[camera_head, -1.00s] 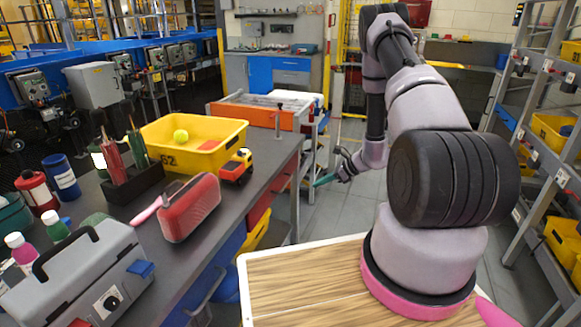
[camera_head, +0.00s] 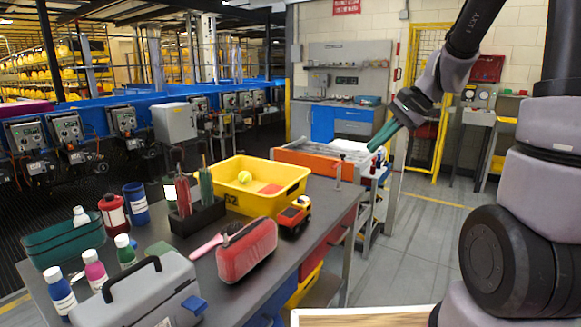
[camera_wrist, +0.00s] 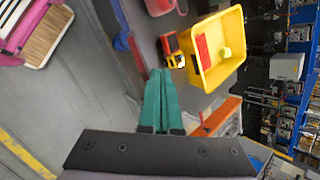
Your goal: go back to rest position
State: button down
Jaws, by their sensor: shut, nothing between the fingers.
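My gripper (camera_head: 379,138) is raised in the air at the right of the head view, past the far right end of the grey table. Its teal fingers point down and to the left, and nothing is held. In the wrist view my gripper (camera_wrist: 158,82) shows its two teal fingers pressed together. My arm reaches up and out of the head view at the top right.
The grey table (camera_head: 225,262) holds a yellow bin (camera_head: 262,200) with a ball, a toy truck (camera_head: 295,214), a red case (camera_head: 247,250), a grey toolbox (camera_head: 140,295) and several bottles. An orange-sided cart (camera_head: 320,172) stands behind it. The floor (camera_head: 400,250) at right is clear.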

jog(key=s+d+r+n+t+h, duration=0.1)
jog(key=s+r+n+t+h, duration=0.1)
jog(key=s+r, duration=0.3)
jog(key=s+d+r+n+t+h, duration=0.1)
jog(key=s+r+n, duration=0.4)
jog(key=s, duration=0.7)
jog(key=shift+d+r+t+h, duration=0.4)
jog(key=shift+r+t+h, duration=0.25)
jog(key=shift+h, duration=0.35)
